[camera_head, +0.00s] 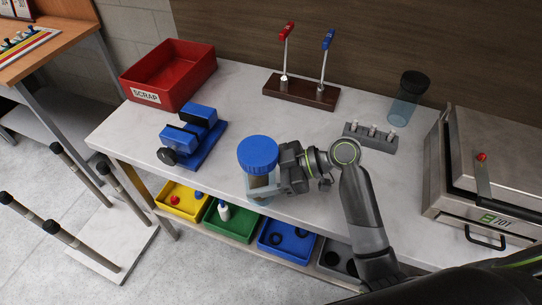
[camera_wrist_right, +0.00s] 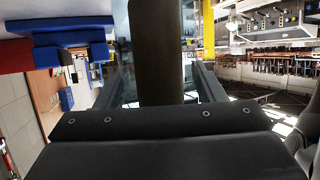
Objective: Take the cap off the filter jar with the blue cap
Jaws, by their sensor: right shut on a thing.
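The filter jar (camera_head: 262,192) is a clear jar with a broad blue cap (camera_head: 258,154) on its top and something dark inside. It is near the front edge of the bench, roughly upright; whether its base touches the bench is unclear. My right gripper (camera_head: 276,178) comes in from the right and is shut on the jar body, below the cap. The cap hides part of the fingers. In the right wrist view a dark brown upright shape (camera_wrist_right: 155,50) stands between the fingers. My left gripper is not in view.
Behind are a red scrap bin (camera_head: 150,97), a blue vise (camera_head: 193,140), a wooden stand with red and blue-topped rods (camera_head: 300,92), a dark-capped jar (camera_head: 404,109) and a grey rack (camera_head: 370,140). A metal appliance (camera_head: 470,190) stands right. Coloured trays (camera_head: 232,228) sit below. The bench centre is clear.

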